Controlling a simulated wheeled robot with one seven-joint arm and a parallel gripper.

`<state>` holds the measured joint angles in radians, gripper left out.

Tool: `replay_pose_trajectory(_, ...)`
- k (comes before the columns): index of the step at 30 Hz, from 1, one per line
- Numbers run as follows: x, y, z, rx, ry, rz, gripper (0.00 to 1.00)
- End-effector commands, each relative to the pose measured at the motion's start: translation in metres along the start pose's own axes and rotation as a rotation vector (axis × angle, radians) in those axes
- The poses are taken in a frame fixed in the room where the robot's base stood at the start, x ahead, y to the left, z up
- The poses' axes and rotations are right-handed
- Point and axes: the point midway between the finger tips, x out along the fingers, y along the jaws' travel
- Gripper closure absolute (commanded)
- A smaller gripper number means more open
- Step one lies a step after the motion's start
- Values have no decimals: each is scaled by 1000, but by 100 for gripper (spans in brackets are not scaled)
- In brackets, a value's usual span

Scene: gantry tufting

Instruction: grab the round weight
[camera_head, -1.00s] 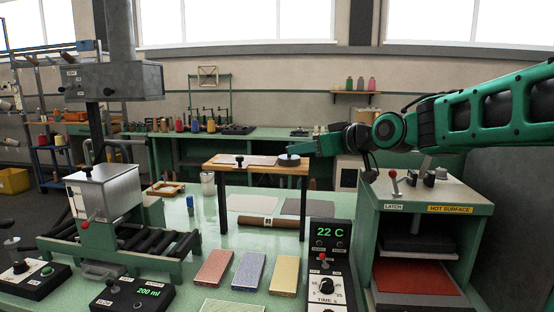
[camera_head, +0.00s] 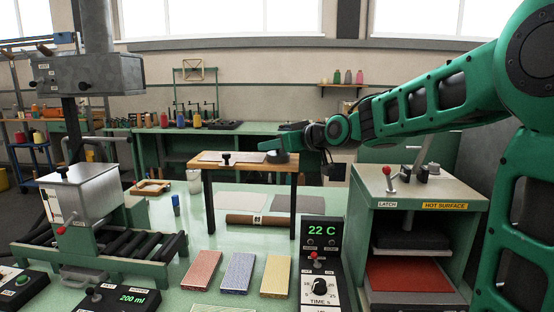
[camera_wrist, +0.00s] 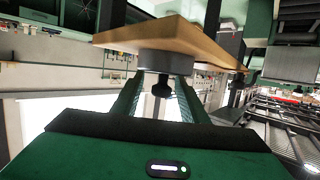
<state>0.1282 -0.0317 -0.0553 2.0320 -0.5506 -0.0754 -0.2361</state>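The round weight (camera_head: 278,157) is a dark grey disc on the right end of the small wooden stand (camera_head: 215,160). In the upside-down wrist view the weight (camera_wrist: 166,62) lies against the wooden board (camera_wrist: 185,40), with its dark knob (camera_wrist: 161,88) pointing toward my gripper. My gripper (camera_head: 290,132) is level, just above the disc in the head view. In the wrist view my gripper (camera_wrist: 161,82) is open, its two green fingers on either side of the knob with gaps showing. Contact with the disc's edges cannot be told.
The press (camera_head: 425,200) marked hot surface is at the right, the roller rig (camera_head: 95,240) at the left. Coloured blocks (camera_head: 238,272) and a timer box (camera_head: 320,265) are in front.

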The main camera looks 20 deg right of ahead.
Motion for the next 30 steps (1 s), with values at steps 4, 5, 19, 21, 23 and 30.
replay_pose_trajectory(4, 17, -2, 0, -1, -1, -3, 60)
replay_pose_trajectory(5, 18, -2, 0, 0, -1, -3, 60)
replay_pose_trajectory(19, 20, -1, 0, 0, 0, -1, 100)
replay_pose_trajectory(21, 20, -1, -2, -1, 3, 0, 100)
replay_pose_trajectory(23, 20, -1, -2, -1, 3, 0, 100)
replay_pose_trajectory(30, 18, 0, -6, -1, 3, 0, 100)
